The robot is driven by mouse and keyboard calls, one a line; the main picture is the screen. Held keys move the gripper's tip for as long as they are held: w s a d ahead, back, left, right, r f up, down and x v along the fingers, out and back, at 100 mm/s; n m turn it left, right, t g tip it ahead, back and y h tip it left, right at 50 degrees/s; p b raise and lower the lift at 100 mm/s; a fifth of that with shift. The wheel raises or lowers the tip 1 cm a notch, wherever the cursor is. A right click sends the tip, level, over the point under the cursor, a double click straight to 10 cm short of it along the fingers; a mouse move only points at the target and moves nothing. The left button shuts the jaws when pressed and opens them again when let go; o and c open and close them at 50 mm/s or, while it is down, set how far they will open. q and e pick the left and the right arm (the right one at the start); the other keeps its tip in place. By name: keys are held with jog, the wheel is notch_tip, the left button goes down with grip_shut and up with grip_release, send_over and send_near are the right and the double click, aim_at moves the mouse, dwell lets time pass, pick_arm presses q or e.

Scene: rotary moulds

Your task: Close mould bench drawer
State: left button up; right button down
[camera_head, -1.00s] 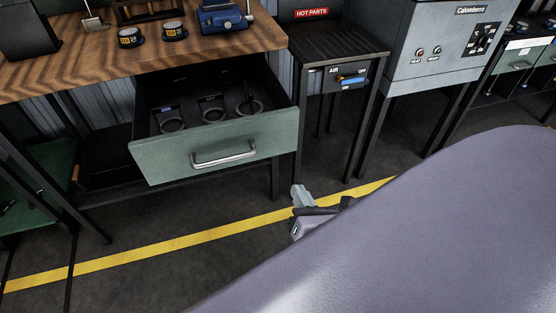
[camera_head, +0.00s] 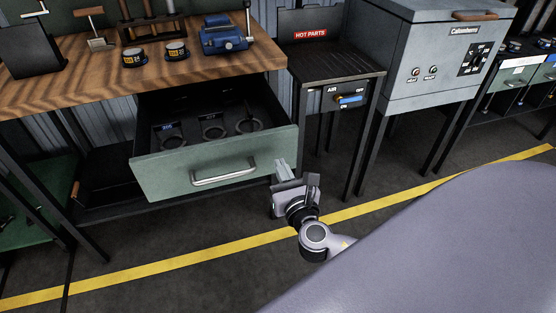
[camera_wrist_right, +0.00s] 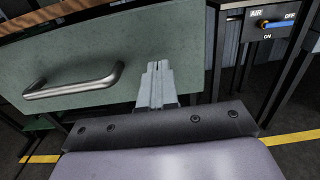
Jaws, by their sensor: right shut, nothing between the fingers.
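The mould bench drawer (camera_head: 170,171) has a green front with a metal bar handle (camera_head: 224,173) and stands pulled out under the wooden bench top. Inside it lie several dark round moulds (camera_head: 213,127). My right gripper (camera_head: 281,167) is shut and empty, just in front of the right end of the drawer front. In the right wrist view, its closed fingers (camera_wrist_right: 158,72) point at the green drawer front (camera_wrist_right: 150,45), to the right of the handle (camera_wrist_right: 75,83). I cannot tell whether the fingertips touch the front. My left gripper is not in view.
The bench top (camera_head: 100,82) carries two dark pucks and a blue vise (camera_head: 224,37). Right of the drawer stand a black hot-parts table (camera_head: 335,60) and a grey oven cabinet (camera_head: 425,60). The floor in front, with a yellow line (camera_head: 180,264), is clear.

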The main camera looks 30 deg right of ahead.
aim_at(274, 153)
jog(key=shift+x, duration=1.5)
